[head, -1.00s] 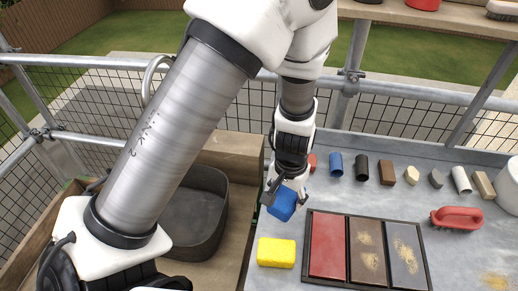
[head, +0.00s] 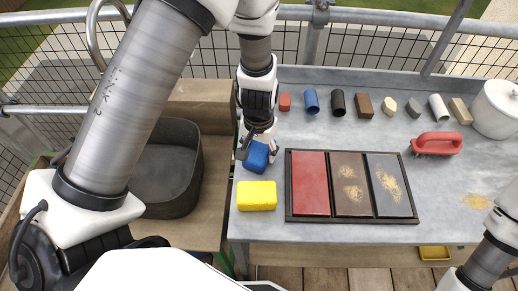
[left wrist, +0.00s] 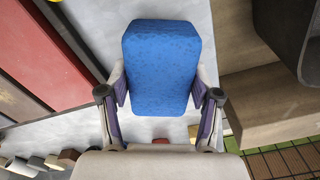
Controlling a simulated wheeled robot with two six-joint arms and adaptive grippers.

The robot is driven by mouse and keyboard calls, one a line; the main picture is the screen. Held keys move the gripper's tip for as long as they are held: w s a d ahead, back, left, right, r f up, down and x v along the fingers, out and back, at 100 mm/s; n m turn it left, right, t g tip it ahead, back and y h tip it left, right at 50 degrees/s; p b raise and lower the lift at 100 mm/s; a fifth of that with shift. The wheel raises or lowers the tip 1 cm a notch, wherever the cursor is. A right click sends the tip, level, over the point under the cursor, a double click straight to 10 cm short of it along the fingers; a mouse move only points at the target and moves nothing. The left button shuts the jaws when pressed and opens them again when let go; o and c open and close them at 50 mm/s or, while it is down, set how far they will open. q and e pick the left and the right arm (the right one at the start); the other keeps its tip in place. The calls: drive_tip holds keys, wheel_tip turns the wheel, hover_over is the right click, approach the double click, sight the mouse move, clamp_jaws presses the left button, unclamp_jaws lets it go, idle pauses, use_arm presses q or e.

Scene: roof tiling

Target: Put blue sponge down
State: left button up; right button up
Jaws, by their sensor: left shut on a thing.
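The blue sponge (head: 256,156) is between the fingers of my left gripper (head: 258,143), at the left part of the grey table, behind the yellow sponge (head: 257,195). In the left wrist view the blue sponge (left wrist: 161,66) fills the space between the two fingers of my left gripper (left wrist: 160,100), which is shut on it. Whether its underside touches the table cannot be told. Part of my right arm shows at the lower right of the head view; its gripper is not visible.
A dark-framed tray (head: 287,207) with red, brown and grey tiles lies to the right. Several small blocks and cylinders line the back. A red brush (head: 437,143) and a white pot (head: 497,108) are at the right. A dark bin (head: 165,197) stands left of the table.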

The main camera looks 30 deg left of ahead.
sight(259, 149)
use_arm(q)
drive_tip(key=shift+f, duration=0.15)
drive_tip(key=o, duration=1.2)
wheel_tip(259, 149, up, 12)
drive_tip(key=shift+r, duration=0.2)
drive_tip(key=shift+s, duration=0.1)
